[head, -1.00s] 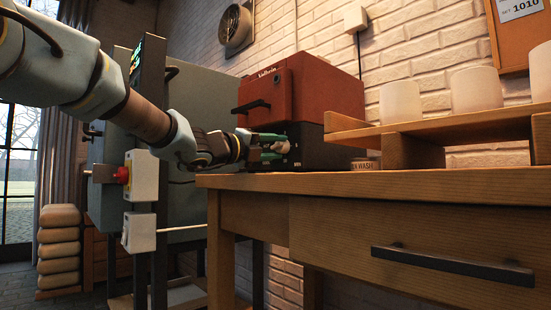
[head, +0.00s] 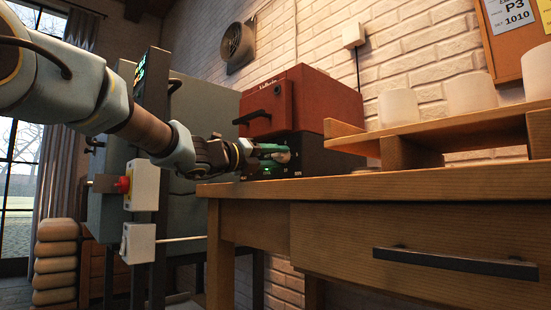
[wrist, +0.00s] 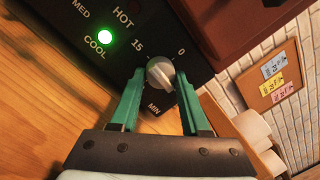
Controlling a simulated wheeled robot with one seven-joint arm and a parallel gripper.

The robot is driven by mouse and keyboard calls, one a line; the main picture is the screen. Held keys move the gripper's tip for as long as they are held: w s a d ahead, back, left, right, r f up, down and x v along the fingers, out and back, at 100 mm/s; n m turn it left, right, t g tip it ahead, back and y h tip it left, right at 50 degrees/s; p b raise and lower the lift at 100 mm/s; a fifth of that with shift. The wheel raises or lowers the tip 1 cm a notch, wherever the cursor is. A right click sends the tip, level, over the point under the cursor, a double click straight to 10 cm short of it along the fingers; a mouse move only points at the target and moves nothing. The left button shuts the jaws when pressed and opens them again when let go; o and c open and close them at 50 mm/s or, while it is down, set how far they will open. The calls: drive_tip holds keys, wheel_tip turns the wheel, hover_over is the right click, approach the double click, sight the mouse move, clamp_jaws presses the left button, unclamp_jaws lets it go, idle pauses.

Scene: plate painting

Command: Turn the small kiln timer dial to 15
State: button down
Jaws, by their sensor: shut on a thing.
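The small kiln (head: 285,105) is a red box on a black control base, standing on the wooden bench. Its timer dial (wrist: 160,72) is a pale grey round knob on the black panel, marked 0, 15 and MIN in the wrist view. My gripper (wrist: 161,78) has its two green fingers on either side of the dial and is shut on it. I cannot clearly tell which mark the knob points at. In the head view my gripper (head: 274,151) is at the front of the base, and its fingers partly hide the dial.
A lit green lamp (wrist: 105,37) sits beside COOL, with MED and HOT nearby. A wooden rack (head: 450,128) with white cups stands to the right. A larger grey kiln (head: 190,130) and a red-button box (head: 141,185) stand left. The front bench top is clear.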

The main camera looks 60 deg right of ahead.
drive_tip(key=shift+c, duration=1.9)
unclamp_jaws()
drive_tip(key=p+v, duration=0.1)
drive_tip(key=v, duration=0.9)
drive_tip(key=shift+a, duration=0.4)
drive_tip(key=shift+f, duration=0.15)
